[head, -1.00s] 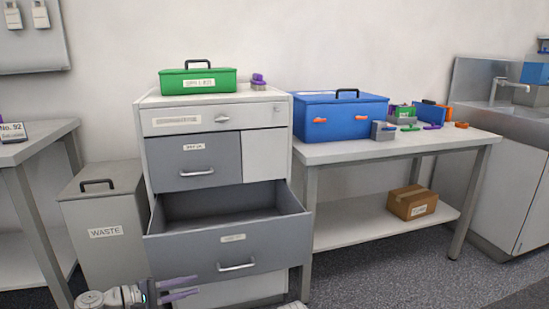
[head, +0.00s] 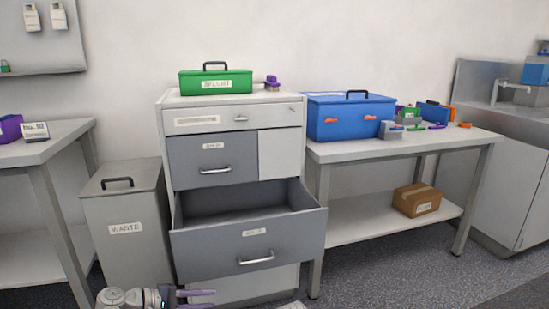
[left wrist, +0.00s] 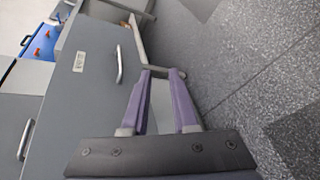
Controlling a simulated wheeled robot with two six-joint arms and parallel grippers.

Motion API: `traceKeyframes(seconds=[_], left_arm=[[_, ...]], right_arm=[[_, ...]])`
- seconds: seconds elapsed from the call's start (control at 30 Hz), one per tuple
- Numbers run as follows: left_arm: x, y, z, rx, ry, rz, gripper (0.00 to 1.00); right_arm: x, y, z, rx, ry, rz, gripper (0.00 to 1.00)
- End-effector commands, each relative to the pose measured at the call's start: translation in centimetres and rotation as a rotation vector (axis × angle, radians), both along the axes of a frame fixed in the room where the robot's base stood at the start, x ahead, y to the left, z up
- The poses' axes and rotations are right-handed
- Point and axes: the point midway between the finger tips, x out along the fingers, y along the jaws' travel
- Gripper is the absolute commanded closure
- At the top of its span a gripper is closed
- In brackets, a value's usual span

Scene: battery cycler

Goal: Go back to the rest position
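My left gripper (head: 198,299) shows at the bottom of the head view, low in front of the grey cabinet. In the left wrist view its two purple fingers (left wrist: 161,100) stand apart with nothing between them. The cabinet's big lower drawer (head: 250,250) is pulled out and looks empty inside. That drawer front (left wrist: 88,75) also shows in the left wrist view, beside the fingers and apart from them. My right gripper does not clearly show in any view.
A grey waste bin (head: 125,235) stands left of the cabinet. A green box (head: 215,82) sits on the cabinet top. A blue box (head: 350,118) and several small items are on the right-hand table (head: 450,141). A cardboard box (head: 416,200) lies on its shelf. Grey floor is clear at front right.

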Motion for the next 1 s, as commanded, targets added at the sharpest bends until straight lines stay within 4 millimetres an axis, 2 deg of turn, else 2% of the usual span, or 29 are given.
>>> traceKeyframes(seconds=[0.27,0.37,0.53,0.73,1.0], left_arm=[[-2.2,-5.3,-2.9,0.237,0.018,-0.2,0.73],[-3.6,-7.4,-4.3,0.365,0.019,-0.311,0.73],[-7.2,-10.9,-6.7,0.667,-0.003,-0.59,0.73],[-10.4,-12.2,-8.0,0.995,-0.054,-0.89,0.73],[-12.2,-12.4,-7.2,1.3,-0.121,-1.161,0.73]], right_arm=[[0.0,0.0,1.5,0.0,0.0,0.002,0.5],[0.0,0.0,2.2,-0.001,0.0,0.003,0.5],[0.0,0.0,3.8,-0.001,0.001,0.004,0.5],[0.0,0.0,5.3,-0.002,0.001,0.007,0.5],[0.0,-0.1,6.6,-0.002,0.001,0.008,0.5]])
